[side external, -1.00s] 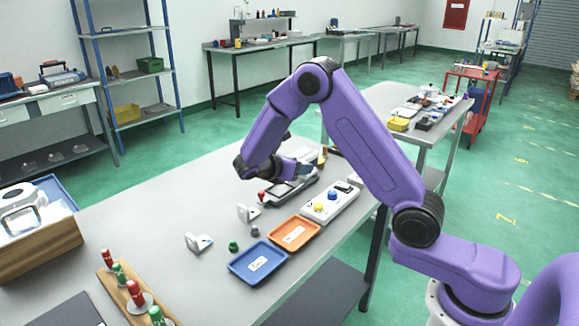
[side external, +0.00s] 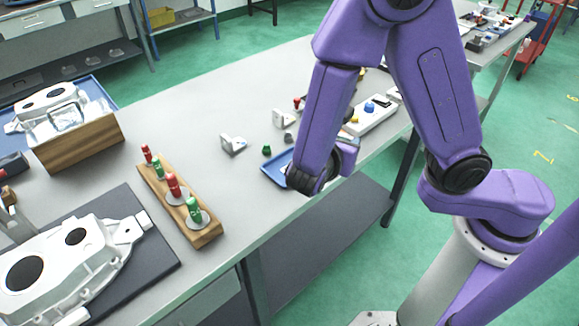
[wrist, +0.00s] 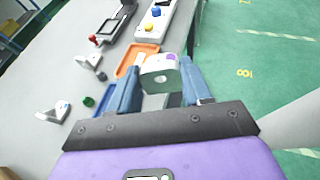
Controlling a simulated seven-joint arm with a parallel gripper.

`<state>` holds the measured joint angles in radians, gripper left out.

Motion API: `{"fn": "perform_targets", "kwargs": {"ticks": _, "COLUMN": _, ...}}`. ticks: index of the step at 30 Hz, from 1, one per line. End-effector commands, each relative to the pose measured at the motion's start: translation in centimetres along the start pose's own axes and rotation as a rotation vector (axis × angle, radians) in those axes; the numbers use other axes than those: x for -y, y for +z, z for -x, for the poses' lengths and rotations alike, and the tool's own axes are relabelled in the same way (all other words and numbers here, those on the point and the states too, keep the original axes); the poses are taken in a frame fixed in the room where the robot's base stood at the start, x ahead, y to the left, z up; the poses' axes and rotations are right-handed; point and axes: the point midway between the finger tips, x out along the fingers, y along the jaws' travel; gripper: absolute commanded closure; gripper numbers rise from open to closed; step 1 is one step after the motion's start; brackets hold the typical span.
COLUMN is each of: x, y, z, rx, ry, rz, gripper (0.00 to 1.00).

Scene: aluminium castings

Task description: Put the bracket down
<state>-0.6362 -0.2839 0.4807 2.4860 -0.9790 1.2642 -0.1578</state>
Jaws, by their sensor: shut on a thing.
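My gripper (wrist: 160,70) is shut on a white bracket (wrist: 158,80) with a round hole and a purple mark, seen in the wrist view. The bracket is between the two blue-grey fingers, in front of the orange tray (wrist: 129,62) in the picture. I cannot tell its height over the table. In the side external view my arm hides the fingers and the held bracket. Two other white brackets stand on the table, one at left (side external: 233,144) and one farther back (side external: 284,118). The blue tray (side external: 271,168) is partly hidden behind my arm.
A green knob (side external: 266,150) and a grey knob (side external: 289,138) lie near the brackets. A wooden rack (side external: 207,236) with red and green pieces and a large casting (side external: 75,262) on a dark mat are at the front left.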

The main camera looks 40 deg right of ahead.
Motion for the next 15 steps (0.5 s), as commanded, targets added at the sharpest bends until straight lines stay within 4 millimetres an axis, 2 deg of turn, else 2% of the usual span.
{"fn": "perform_targets", "kwargs": {"ticks": 2, "x": 0.0, "y": -0.2, "z": 0.2, "rx": 0.002, "ry": 0.008, "rz": 0.002, "gripper": 0.89}}
{"fn": "perform_targets", "kwargs": {"ticks": 5, "x": -1.2, "y": -0.8, "z": 0.0, "rx": 0.003, "ry": 0.007, "rz": 0.002, "gripper": 0.89}}
{"fn": "perform_targets", "kwargs": {"ticks": 15, "x": -8.2, "y": -3.4, "z": -1.9, "rx": 0.002, "ry": 0.007, "rz": 0.002, "gripper": 0.89}}
